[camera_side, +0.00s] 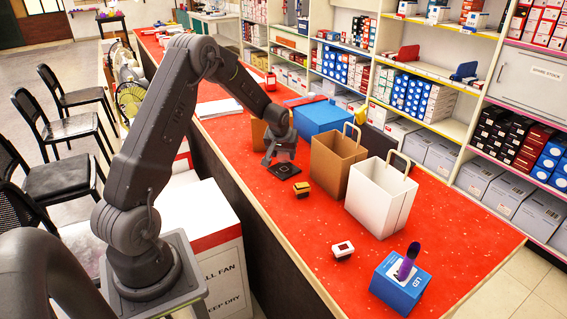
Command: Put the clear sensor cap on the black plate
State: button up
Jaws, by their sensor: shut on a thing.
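My gripper (279,157) points down just above the black plate (284,171), a flat dark square on the red counter. It is shut on a small pale thing, which appears to be the clear sensor cap; the fingers hide most of it. I cannot tell whether the cap touches the plate.
A brown paper bag (337,160) and a white bag (381,196) stand to the right. A blue box (321,118) is behind. A white-and-red piece (342,250) and a blue LED box (399,284) lie nearer.

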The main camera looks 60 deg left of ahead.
aim_at(283, 157)
jog(key=shift+f, duration=2)
jog(key=shift+f, duration=0.1)
jog(key=o, duration=0.9)
jog(key=s+d+r+m, duration=0.1)
jog(key=s+d+r, duration=0.2)
jog(key=d+r, duration=0.45)
jog(key=s+d+r+m, duration=0.1)
jog(key=s+d+r, duration=0.25)
jog(key=r, duration=0.75)
jog(key=s+d+r+m+t+h, duration=0.1)
jog(key=s+d+r+m, duration=0.2)
jog(key=s+d, duration=0.6)
jog(key=s+d+r+m+t+h, duration=0.1)
jog(key=s+d+r+m, duration=0.3)
jog(key=s+d, duration=0.6)
jog(key=shift+s+d+r+h, duration=0.25)
jog(key=shift+d+r+h, duration=0.1)
jog(key=shift+d+h, duration=0.25)
